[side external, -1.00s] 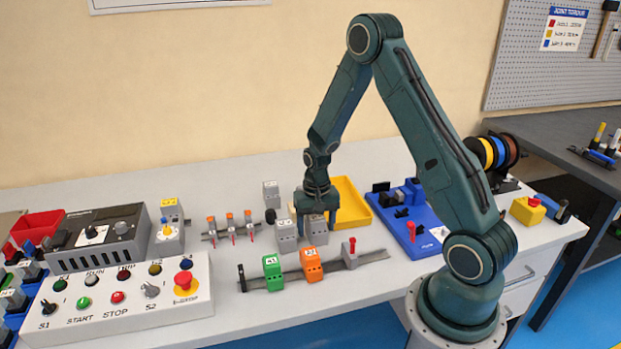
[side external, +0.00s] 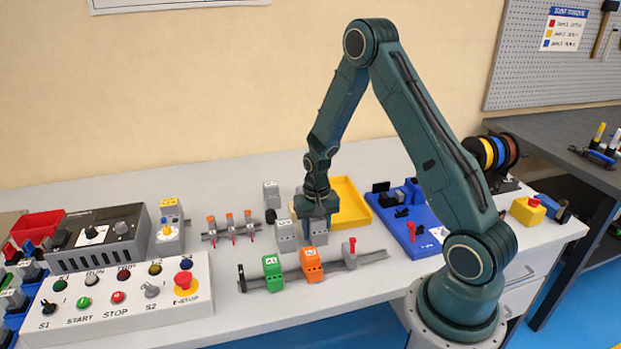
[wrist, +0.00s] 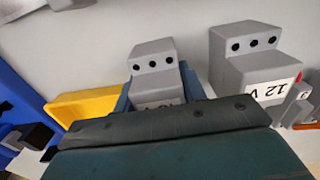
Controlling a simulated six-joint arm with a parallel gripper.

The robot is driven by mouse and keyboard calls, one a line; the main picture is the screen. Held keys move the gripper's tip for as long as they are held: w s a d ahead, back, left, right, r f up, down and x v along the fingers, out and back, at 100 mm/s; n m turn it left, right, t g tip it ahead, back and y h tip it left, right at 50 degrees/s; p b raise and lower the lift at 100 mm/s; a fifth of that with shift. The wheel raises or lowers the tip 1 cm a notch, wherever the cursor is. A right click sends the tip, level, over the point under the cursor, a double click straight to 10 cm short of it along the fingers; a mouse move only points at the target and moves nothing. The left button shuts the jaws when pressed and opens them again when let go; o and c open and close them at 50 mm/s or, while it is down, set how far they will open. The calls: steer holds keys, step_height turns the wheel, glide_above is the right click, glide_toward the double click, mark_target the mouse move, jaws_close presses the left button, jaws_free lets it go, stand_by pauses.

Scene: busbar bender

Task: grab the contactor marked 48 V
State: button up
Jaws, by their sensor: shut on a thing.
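A small grey contactor (side external: 318,238) stands near the middle of the bench, behind the rail. My gripper (side external: 317,214) points down over it and is shut on it. In the wrist view this contactor (wrist: 152,60) sits between my fingers, with three dark holes on top. Its white label is mostly hidden by my gripper, so I cannot read the marking. A grey contactor beside it (side external: 286,236) reads 12 V in the wrist view (wrist: 268,91). A third grey block (side external: 271,190) stands farther back; its label is too small to read.
A rail (side external: 350,263) with green (side external: 273,272) and orange (side external: 311,265) blocks lies in front. A yellow tray (side external: 351,199) is behind my gripper, and a blue fixture (side external: 418,230) stands to the right. A control panel (side external: 115,298) fills the left front.

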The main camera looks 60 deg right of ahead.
steer(key=shift+r, duration=0.1)
step_height(320, 180, up, 20)
stand_by(1.0)
stand_by(0.5)
